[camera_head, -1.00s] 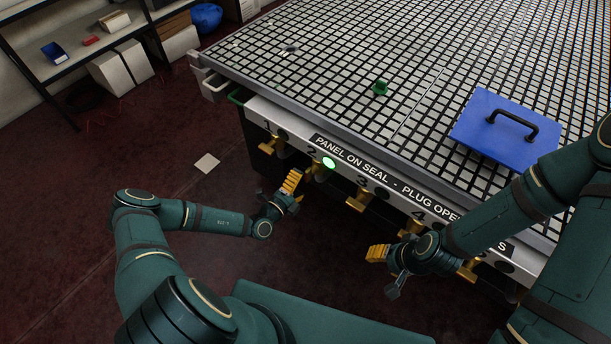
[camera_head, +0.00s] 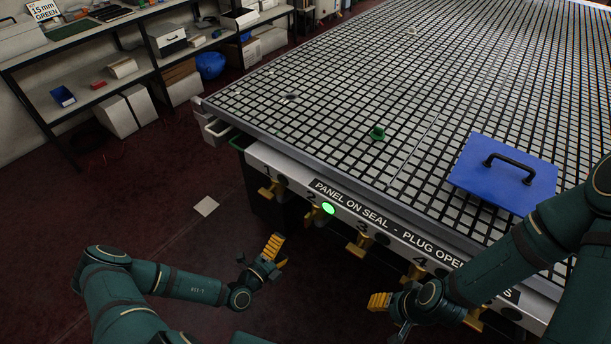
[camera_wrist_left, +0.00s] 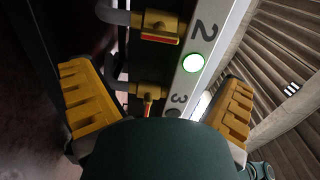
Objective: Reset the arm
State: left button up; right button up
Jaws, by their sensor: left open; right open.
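My left gripper (camera_head: 268,257) is open and empty in front of the table's front edge, below and left of the green light (camera_head: 328,208). In the left wrist view its two yellow fingers (camera_wrist_left: 160,108) stand wide apart, with nothing between them touching. Beyond them show brass valves (camera_wrist_left: 158,27), the number 2 and the lit green light. My right gripper (camera_head: 385,312) is near the brass valves further right along the front. It holds nothing that I can see, and one finger is partly hidden.
The grid table (camera_head: 330,80) carries a blue panel (camera_head: 503,173) with a black handle and a small green plug (camera_head: 377,132). Shelves (camera_head: 90,88) stand at the back left. A pale square (camera_head: 205,206) lies on the floor. The floor at left is free.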

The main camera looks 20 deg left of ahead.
pick_arm(q)
jog(key=s+d+r+m+g+h, duration=0.2)
jog(key=s+d+m+g+h, duration=0.25)
jog(key=d+m, duration=0.3)
jog(key=s+d+r+m+g+h, duration=0.1)
jog(key=s+d+m+g+h, duration=0.25)
jog(key=d+m+g, duration=0.35)
jog(key=s+m+g+y, duration=0.3)
jog(key=s+m+g, duration=0.55)
jog(key=m, duration=0.75)
jog(key=w+a+r+m+t+y, duration=0.1)
jog(key=r+m+t+y, duration=0.1)
jog(key=m, duration=0.7)
jog(key=w+a+r+m+t+y, duration=0.1)
jog(key=w+r+m+t+y, duration=0.1)
jog(key=m+y, duration=0.3)
jog(key=r+m, duration=0.1)
jog(key=m, duration=0.3)
jog(key=shift+w+a+r, duration=0.2)
jog(key=shift+w+a, duration=0.05)
jog(key=shift+a, duration=0.15)
